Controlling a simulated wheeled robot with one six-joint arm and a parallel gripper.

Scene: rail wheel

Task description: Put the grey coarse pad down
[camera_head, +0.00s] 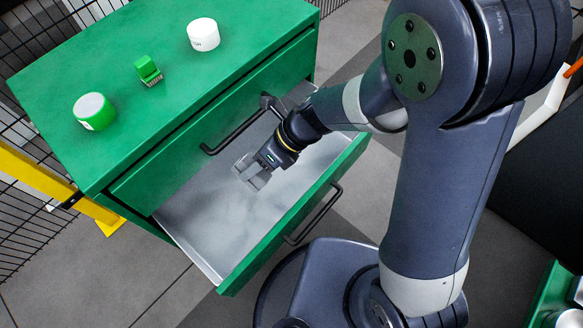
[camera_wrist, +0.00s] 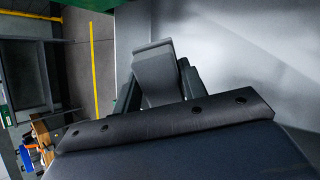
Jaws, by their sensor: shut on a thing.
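My gripper (camera_head: 253,172) reaches over the open lower drawer (camera_head: 215,262) of the green cabinet. It is shut on the grey coarse pad (camera_head: 245,166), a small grey piece at the fingertips. In the wrist view the grey pad (camera_wrist: 153,75) stands up between the fingers of my gripper (camera_wrist: 152,88). The pad is inside the drawer's outline, over its pale grey floor. I cannot tell whether the pad touches the drawer floor.
The drawer floor around the pad looks empty. The upper drawer's black handle (camera_head: 236,134) lies close behind my gripper.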

